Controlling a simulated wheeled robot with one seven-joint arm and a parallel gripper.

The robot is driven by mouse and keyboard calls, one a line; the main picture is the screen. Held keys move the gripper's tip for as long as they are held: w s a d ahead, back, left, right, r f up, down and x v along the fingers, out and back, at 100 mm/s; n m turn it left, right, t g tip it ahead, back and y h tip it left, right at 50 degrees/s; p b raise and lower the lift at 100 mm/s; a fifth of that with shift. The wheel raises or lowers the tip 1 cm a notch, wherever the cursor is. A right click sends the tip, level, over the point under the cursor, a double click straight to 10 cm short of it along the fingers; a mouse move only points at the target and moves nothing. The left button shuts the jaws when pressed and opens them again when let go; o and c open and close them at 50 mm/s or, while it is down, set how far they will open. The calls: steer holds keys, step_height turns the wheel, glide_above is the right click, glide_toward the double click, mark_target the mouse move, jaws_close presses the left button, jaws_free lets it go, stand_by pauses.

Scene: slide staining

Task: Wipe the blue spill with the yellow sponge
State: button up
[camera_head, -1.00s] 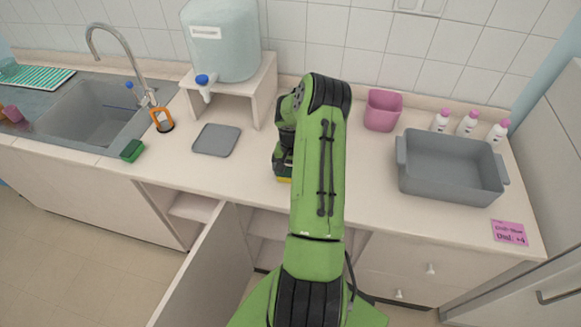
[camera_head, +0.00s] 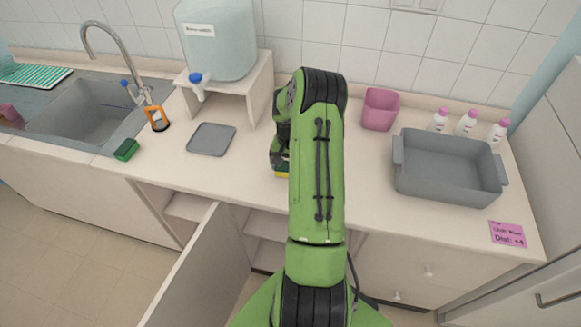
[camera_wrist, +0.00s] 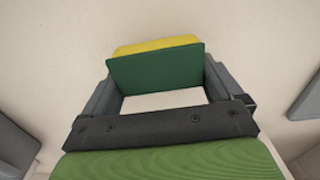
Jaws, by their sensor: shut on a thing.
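The yellow sponge (camera_head: 281,174) has a dark green pad. In the wrist view, the sponge (camera_wrist: 155,46) sits between the two fingers of my gripper (camera_wrist: 160,72), with its yellow side facing away. My gripper is shut on it, over the middle of the counter. In the head view my green arm hides most of my gripper (camera_head: 279,158) and the sponge. I cannot tell for sure whether the sponge touches the counter. No blue spill shows in either view; part of the counter is behind my arm and the sponge.
A grey tray (camera_head: 211,139) lies left of my gripper, beside a water tank (camera_head: 219,45) on a stand. A pink bin (camera_head: 380,110), a grey basin (camera_head: 448,185) and white bottles stand to the right. A green sponge (camera_head: 126,149) lies by the sink (camera_head: 100,125). A cabinet door hangs open below.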

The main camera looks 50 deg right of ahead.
steer(key=shift+w+a+r+p, duration=0.1)
steer(key=shift+r+p, duration=0.15)
steer(key=shift+r, duration=0.2)
steer(key=shift+w+a+r+p, duration=0.1)
steer(key=shift+r+p, duration=0.1)
steer(key=shift+r, duration=0.25)
steer(key=shift+s+d+r+p, duration=0.1)
steer(key=shift+r+p, duration=1.05)
steer(key=shift+r, duration=1)
